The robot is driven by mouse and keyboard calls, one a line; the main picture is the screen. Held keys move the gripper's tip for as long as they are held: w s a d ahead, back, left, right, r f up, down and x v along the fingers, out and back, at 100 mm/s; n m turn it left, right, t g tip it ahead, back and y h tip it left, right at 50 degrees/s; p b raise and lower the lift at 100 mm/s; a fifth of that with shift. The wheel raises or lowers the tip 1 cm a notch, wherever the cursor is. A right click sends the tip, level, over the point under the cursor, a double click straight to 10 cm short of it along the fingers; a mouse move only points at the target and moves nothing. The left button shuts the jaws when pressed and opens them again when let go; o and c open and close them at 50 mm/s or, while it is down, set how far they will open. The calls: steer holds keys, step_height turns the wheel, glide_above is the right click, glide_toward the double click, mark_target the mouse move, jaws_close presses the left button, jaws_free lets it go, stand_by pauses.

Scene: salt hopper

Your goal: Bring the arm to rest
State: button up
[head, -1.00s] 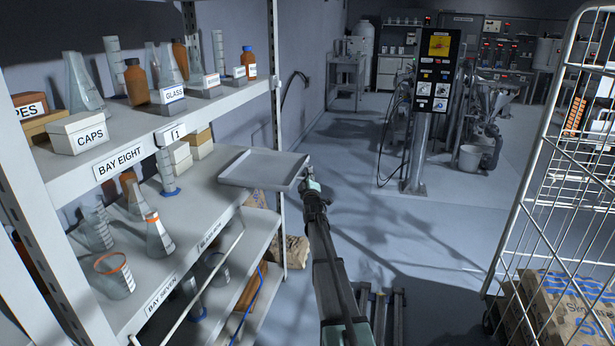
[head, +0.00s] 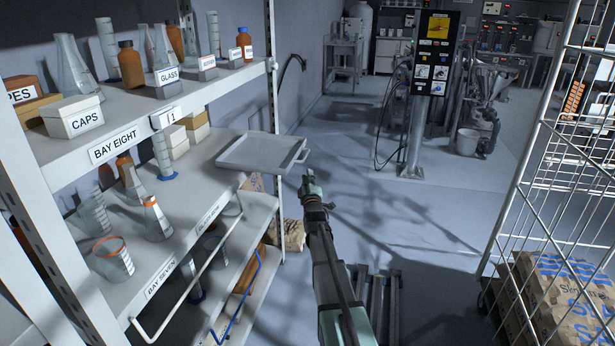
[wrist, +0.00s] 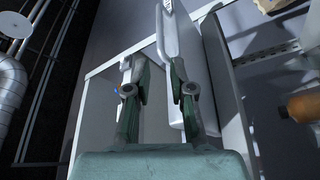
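My gripper (head: 308,184) shows in the head view at the end of my arm, just right of and nearer than a flat grey tray (head: 250,152). A gap of floor shows between the gripper and the tray's right-hand handle. The tray lies flat at the far end of the middle shelf. In the wrist view my gripper (wrist: 157,78) has its two fingers apart, with nothing held between them. The pale tray edge and handle (wrist: 172,30) show beyond the fingers, close to the right one.
A shelf rack (head: 105,157) with glassware, bottles and boxes stands on the left. A white rail (head: 190,285) juts from its lower front. A wire cage trolley (head: 540,170) with sacks stands right. A control post (head: 425,110) is farther back. Open floor (head: 430,220) lies between.

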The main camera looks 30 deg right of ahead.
steer(key=s+a+f+m+g+y, duration=0.2)
steer(key=s+f+m+g, duration=0.15)
steer(key=f, duration=0.55)
steer(key=s+a+f+m+g+y, duration=0.1)
steer(key=s+a+f+m+g, duration=0.2)
steer(key=f, duration=0.6)
steer(key=s+a+f+m+g+y+p, duration=0.1)
steer(key=s+a+f+g+y, duration=0.1)
steer(key=s+a+f+g, duration=0.5)
steer(key=s+a+f+g+y, duration=0.15)
steer(key=s+a+f, duration=0.35)
steer(key=s+f, duration=0.65)
steer(key=s+a+f+g+p, duration=0.1)
steer(key=s+a+f+g, duration=0.2)
steer(key=s, duration=1.1)
steer(key=s+a+f+g+y+p, duration=0.1)
steer(key=s+a+f+g, duration=0.2)
steer(key=s+a, duration=0.6)
steer(key=s+a+f+g+p, duration=0.1)
steer(key=s+a+f+g, duration=0.2)
steer(key=s, duration=1.7)
steer(key=a+g, duration=0.1)
steer(key=a, duration=0.2)
steer(key=shift+s+a+g+p, duration=0.15)
steer(key=shift+s+g+p, duration=0.15)
steer(key=shift+s, duration=0.1)
